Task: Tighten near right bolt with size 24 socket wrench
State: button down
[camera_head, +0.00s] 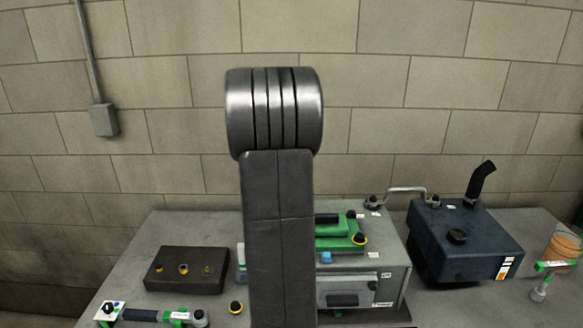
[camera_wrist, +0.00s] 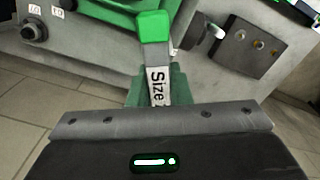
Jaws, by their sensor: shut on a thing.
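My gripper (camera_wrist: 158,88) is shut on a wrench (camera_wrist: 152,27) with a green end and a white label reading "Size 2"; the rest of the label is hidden. In the head view my arm hides my gripper and the held wrench. A green part (camera_head: 333,229) sits on a grey machine (camera_head: 392,268) right of my arm. A black bolt with a yellow ring (camera_head: 360,239) stands at its near right corner. I cannot tell whether the wrench touches a bolt.
A dark block (camera_head: 186,271) with several small fittings lies on the bench (camera_head: 135,262) at left, also in the wrist view (camera_wrist: 243,50). A green-and-black tool (camera_head: 150,314) lies in front. A dark blue tank (camera_head: 465,245) with an upright pipe stands right. Another green-ended tool (camera_head: 541,285) is at far right.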

jog(key=shift+r, duration=3.05)
jog(key=s+b, duration=0.2)
jog(key=s, duration=0.5)
jog(key=shift+s, duration=0.1)
